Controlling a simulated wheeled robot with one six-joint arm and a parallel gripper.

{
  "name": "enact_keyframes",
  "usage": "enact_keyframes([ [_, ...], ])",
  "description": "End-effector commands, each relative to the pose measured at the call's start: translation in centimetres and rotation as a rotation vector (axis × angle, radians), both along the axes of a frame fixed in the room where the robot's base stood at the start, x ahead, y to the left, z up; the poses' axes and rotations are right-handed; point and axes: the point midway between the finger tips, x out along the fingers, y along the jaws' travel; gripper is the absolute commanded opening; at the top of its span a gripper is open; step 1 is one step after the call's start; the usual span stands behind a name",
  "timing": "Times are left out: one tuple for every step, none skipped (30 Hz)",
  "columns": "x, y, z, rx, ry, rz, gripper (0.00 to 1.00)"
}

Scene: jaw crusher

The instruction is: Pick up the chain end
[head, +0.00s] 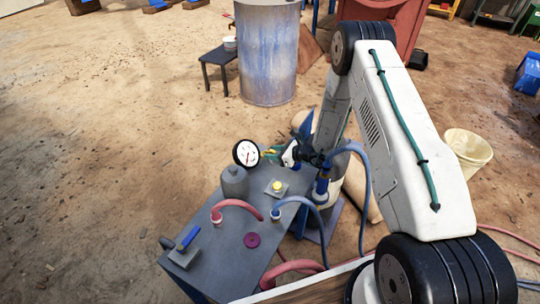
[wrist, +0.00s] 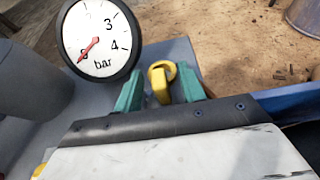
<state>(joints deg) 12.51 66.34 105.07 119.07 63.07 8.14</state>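A small yellow piece (wrist: 160,88) with a rounded, ring-like top shows in the wrist view and may be the chain end. I see no run of chain attached to it. My gripper (wrist: 160,70) has green fingers, one on each side of the yellow piece. The fingers stand apart, and a gap shows at the left finger. I cannot tell whether the right finger touches it. In the head view my gripper (head: 272,154) is small, just right of the pressure gauge (head: 246,153), and partly hidden by my wrist.
The grey bench (head: 215,262) carries a grey cylinder (head: 235,182), a yellow button (head: 277,187), a blue-handled valve (head: 188,238), and red (head: 240,203) and blue hoses (head: 305,201). A large metal drum (head: 267,55) stands beyond. Open dirt floor lies to the left.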

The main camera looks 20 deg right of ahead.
Motion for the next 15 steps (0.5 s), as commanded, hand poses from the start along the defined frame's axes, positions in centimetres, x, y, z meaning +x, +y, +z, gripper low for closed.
enact_keyframes([
  [0.28, 0.33, -0.19, 0.0, 0.0, 0.001, 0.4],
  [0.4, 0.43, -0.25, -0.001, -0.001, 0.0, 0.4],
  [0.49, 0.5, -0.29, 0.0, 0.0, 0.0, 0.4],
  [0.52, 0.53, -0.3, 0.0, 0.0, 0.0, 0.4],
  [0.53, 0.53, -0.3, 0.0, 0.0, -0.001, 0.4],
  [0.53, 0.52, -0.29, 0.0, 0.0, -0.001, 0.4],
  [0.52, 0.51, -0.28, 0.0, 0.0, -0.001, 0.4],
  [0.52, 0.51, -0.28, 0.0, 0.0, -0.001, 0.4],
  [0.52, 0.5, -0.28, 0.0, 0.0, -0.001, 0.4],
  [0.52, 0.5, -0.28, 0.0, 0.0, -0.001, 0.34],
  [0.52, 0.5, -0.27, 0.0, 0.0, -0.001, 0.26],
  [0.51, 0.5, -0.26, 0.0, 0.0, -0.001, 0.15],
  [0.51, 0.5, -0.26, 0.0, 0.0, 0.0, 0.07],
  [0.51, 0.5, -0.26, 0.0, 0.0, 0.0, 0.0],
  [0.5, 0.49, -0.26, 0.0, 0.0, 0.0, 0.0],
])
